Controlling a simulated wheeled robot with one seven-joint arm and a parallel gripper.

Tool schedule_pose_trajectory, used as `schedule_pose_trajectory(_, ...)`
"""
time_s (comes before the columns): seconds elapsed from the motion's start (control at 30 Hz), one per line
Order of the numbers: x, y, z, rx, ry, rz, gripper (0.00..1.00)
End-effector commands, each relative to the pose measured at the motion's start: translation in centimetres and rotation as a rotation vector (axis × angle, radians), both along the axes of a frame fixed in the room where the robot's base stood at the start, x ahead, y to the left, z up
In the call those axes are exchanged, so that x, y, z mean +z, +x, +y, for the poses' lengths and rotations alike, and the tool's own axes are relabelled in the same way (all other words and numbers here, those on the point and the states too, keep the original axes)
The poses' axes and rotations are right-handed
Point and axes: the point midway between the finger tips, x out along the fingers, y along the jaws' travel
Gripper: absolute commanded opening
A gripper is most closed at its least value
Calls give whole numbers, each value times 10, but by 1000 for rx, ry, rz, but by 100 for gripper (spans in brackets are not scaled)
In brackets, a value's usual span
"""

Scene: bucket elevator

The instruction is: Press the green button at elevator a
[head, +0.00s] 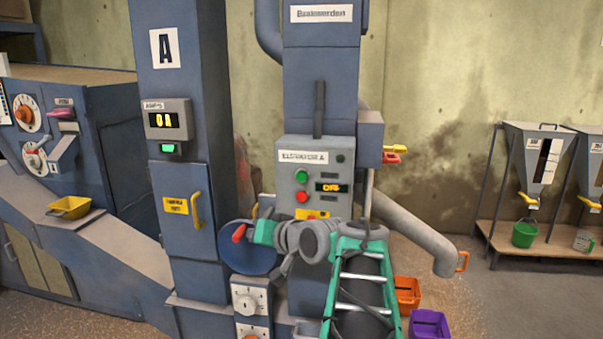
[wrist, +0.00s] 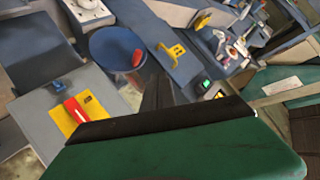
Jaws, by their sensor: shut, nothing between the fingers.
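The elevator A control panel (head: 286,205) stands upright in the middle of the head view, labelled "ELEVATOR A". The round green button (head: 302,176) is on its upper left, above a red button (head: 302,197). A small display (head: 331,187) beside them reads "OFF". My gripper (wrist: 158,88) is shut and empty in the wrist view, its dark fingers pointing toward the blue wheel and column area. In the head view my arm's end is below the panel, apart from the green button; its fingertips cannot be made out. The green button is not identifiable in the wrist view.
A blue wheel (head: 247,258) with a red handle (head: 239,233) is left of my arm. Column A (head: 185,80) carries a lit display (head: 165,120) with a separate green light (head: 168,148). A grey pipe (head: 420,240) is right. Orange (head: 407,293) and purple (head: 429,325) bins stand on the floor.

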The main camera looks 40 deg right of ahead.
Motion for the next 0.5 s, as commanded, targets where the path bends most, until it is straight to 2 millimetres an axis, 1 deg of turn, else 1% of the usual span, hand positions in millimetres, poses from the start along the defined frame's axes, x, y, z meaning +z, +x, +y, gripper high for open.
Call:
schedule_pose_trajectory(0.03,20,-7,-28,-41,18,-61,0)
schedule_pose_trajectory(0.1,44,-16,-55,-74,40,-144,0)
schedule_pose_trajectory(0.2,68,-28,-79,-102,60,-226,0)
schedule_pose_trajectory(0.3,79,-35,-90,-113,69,-265,0)
schedule_pose_trajectory(0.5,80,-35,-90,-112,71,-272,0)
